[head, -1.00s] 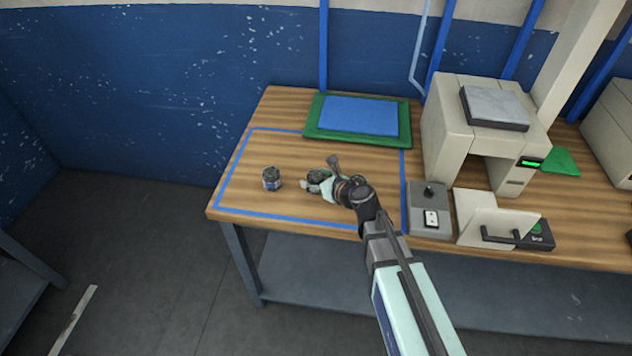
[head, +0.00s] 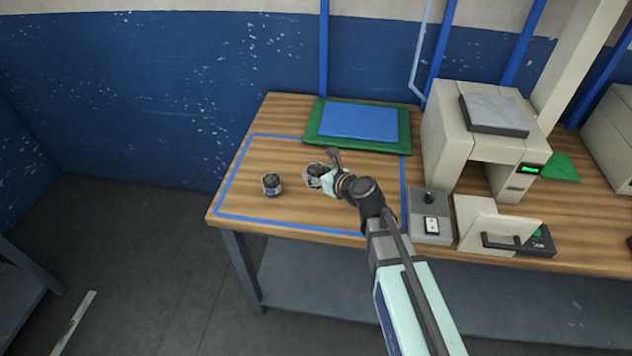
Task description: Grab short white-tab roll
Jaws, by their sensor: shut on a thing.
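My gripper (head: 320,178) is over the blue-taped area of the wooden bench, reaching in from the right. It is shut on a small dark roll (head: 314,169) with pale edges. The arm and fingers partly cover this roll, and I cannot make out a white tab or how long it is. A second small dark roll (head: 271,184) with a greyish side stands upright on the bench to the left, apart from the gripper. I cannot tell whether the held roll is off the bench.
A green mat with a blue pad (head: 358,115) lies behind the taped area. A grey control box (head: 430,212), a beige machine (head: 478,140) and a beige flap with a dark handle (head: 492,222) stand to the right. The taped area's left part is mostly clear.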

